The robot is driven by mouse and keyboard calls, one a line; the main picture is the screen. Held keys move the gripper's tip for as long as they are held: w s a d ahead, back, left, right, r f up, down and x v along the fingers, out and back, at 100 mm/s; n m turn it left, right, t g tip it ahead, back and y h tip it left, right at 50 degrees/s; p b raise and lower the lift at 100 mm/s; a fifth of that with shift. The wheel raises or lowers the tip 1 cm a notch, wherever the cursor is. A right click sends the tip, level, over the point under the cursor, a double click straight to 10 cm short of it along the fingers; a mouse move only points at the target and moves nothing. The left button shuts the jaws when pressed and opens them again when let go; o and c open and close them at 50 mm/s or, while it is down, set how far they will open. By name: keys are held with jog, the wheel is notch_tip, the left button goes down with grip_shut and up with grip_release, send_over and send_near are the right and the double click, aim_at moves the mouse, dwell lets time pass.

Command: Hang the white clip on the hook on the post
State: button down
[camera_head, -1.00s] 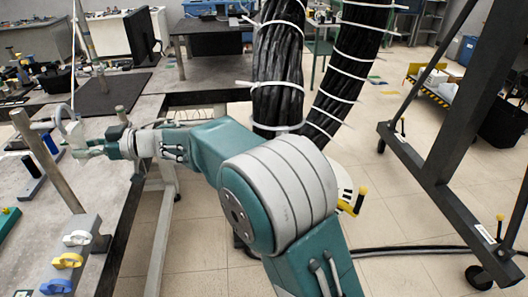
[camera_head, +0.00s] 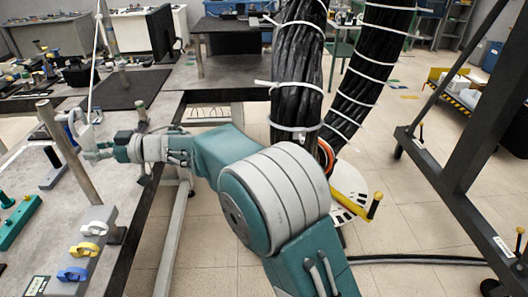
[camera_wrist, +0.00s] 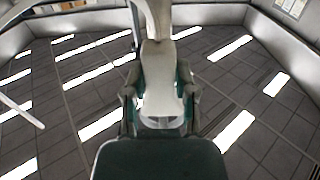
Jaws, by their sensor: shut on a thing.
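My gripper (camera_head: 92,149) is at the left in the head view, above the table beside a grey post (camera_head: 80,170). In the wrist view its fingers (camera_wrist: 160,112) are shut on a white piece (camera_wrist: 160,75), which looks like the white clip and stands up from between them. In the head view the held piece (camera_head: 85,135) is small and close to the post; I cannot tell if they touch. The hook on the post is not clear. Another white clip (camera_head: 95,228) lies on a grey block, with a yellow clip (camera_head: 85,249) and a blue clip (camera_head: 72,274).
The grey table (camera_head: 140,205) runs along the left, with a green block (camera_head: 18,222) at its near left. A dark mat (camera_head: 130,88) lies farther back. A black frame on wheels (camera_head: 450,190) stands on the right.

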dwell(0.3)
jog(key=shift+c, duration=1.7)
grip_release()
jog(key=shift+d, duration=0.1)
